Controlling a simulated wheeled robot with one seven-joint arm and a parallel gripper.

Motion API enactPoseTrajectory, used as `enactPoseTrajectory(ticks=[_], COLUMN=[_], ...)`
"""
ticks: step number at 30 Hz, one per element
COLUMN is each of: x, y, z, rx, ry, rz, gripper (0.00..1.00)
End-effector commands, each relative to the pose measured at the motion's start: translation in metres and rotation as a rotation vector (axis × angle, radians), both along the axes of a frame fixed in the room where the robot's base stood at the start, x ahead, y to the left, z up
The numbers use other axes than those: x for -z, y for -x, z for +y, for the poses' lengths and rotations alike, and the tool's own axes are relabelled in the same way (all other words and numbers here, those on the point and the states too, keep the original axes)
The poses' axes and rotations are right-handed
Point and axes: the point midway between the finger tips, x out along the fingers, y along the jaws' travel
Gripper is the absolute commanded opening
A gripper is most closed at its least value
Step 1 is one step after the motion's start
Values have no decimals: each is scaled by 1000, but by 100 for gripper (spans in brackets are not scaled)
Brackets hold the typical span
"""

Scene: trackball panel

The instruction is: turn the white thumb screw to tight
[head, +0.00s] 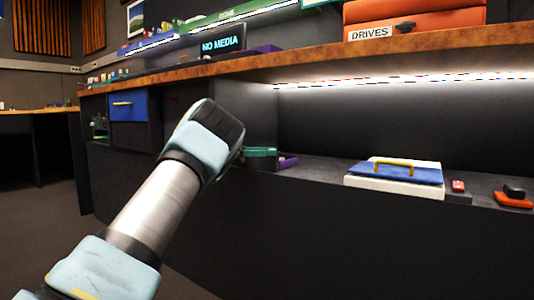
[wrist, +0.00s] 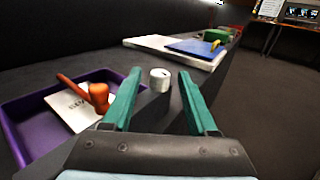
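A small white cylinder (wrist: 160,80), which looks like the white thumb screw, stands upright on the dark shelf in the wrist view. My gripper (wrist: 158,74) is open, with its two green fingers apart. In the picture the cylinder lies between the fingertips; I cannot tell whether it is inside the gap or just beyond it. No contact shows. In the head view a green finger of my gripper (head: 260,152) shows beside the arm's end, over the shelf edge; the screw is not visible there. No tight marking is readable.
A purple tray (wrist: 22,138) with an orange knobbed thing (wrist: 97,96) and a white card lies left of the gripper. A white slab with a blue lid (head: 425,174) and yellow handle lies farther along the shelf. The wooden counter (head: 300,66) overhangs the shelf.

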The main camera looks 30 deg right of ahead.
Motion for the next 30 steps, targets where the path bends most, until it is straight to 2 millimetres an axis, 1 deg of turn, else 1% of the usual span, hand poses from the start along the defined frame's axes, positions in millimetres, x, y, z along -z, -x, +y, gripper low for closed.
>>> enactPoseTrajectory(ticks=[7,10,14,18,24,27,30], x=[-1,-2,-4,-5,-3,-2,-1], y=[-1,-5,-14,-27,-42,-46,-49], z=[1,8,27,51,81,90,95], rx=[-2,-4,-6,-5,-4,-2,-1], ry=[0,1,2,3,1,1,1], rz=[-1,0,0,0,0,0,0], gripper=[59,59,59,59,59,59,59])
